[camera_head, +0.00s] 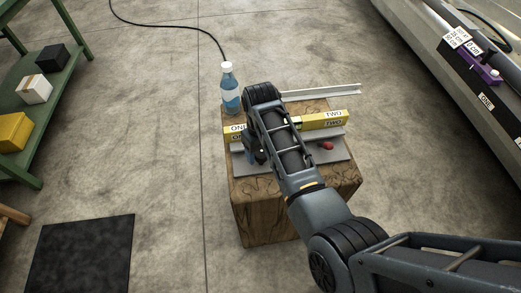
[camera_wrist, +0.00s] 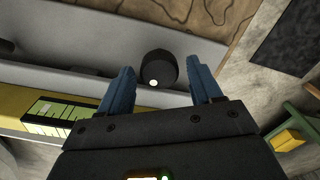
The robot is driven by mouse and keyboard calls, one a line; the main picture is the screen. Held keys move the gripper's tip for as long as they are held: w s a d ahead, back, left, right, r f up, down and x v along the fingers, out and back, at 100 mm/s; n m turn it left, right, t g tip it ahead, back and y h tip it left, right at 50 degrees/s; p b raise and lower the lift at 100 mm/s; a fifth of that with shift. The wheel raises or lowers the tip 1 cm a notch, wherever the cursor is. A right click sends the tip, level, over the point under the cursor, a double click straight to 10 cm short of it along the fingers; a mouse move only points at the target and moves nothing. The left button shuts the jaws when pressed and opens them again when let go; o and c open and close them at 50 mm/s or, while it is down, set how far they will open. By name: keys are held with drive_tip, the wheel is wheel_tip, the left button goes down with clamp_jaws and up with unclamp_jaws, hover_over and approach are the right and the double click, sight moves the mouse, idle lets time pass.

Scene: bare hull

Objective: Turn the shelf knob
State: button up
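A black round knob (camera_wrist: 158,67) with a small pale dot stands out from a grey ledge (camera_wrist: 60,28) in the wrist view. My gripper (camera_wrist: 161,76) is open, with one blue finger on each side of the knob. Gaps show between the fingers and the knob, so I see no grip. In the head view, my gripper (camera_head: 251,152) points down at the left end of the grey shelf (camera_head: 335,155) on a wooden block (camera_head: 270,215). My arm hides part of the shelf. A small red round piece (camera_head: 327,146) is on the shelf's right part.
A yellow bar (camera_head: 325,120) labelled ONE and TWO runs behind the shelf. A blue bottle (camera_head: 229,92) stands at the block's back left corner. A metal strip (camera_head: 325,90) overhangs the block's right. A green rack (camera_head: 50,125) is at left, with open floor between.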

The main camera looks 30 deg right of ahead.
drive_tip(key=c, duration=0.9)
drive_tip(key=n+p, duration=0.2)
drive_tip(key=n, duration=0.1)
drive_tip(key=shift+r, duration=0.15)
drive_tip(key=n+p, duration=0.2)
drive_tip(key=n, duration=0.1)
drive_tip(key=shift+n, duration=0.3)
drive_tip(key=n+p, duration=0.2)
drive_tip(key=n, duration=0.4)
drive_tip(key=shift+s+a+n, duration=0.1)
drive_tip(key=shift+n, duration=0.2)
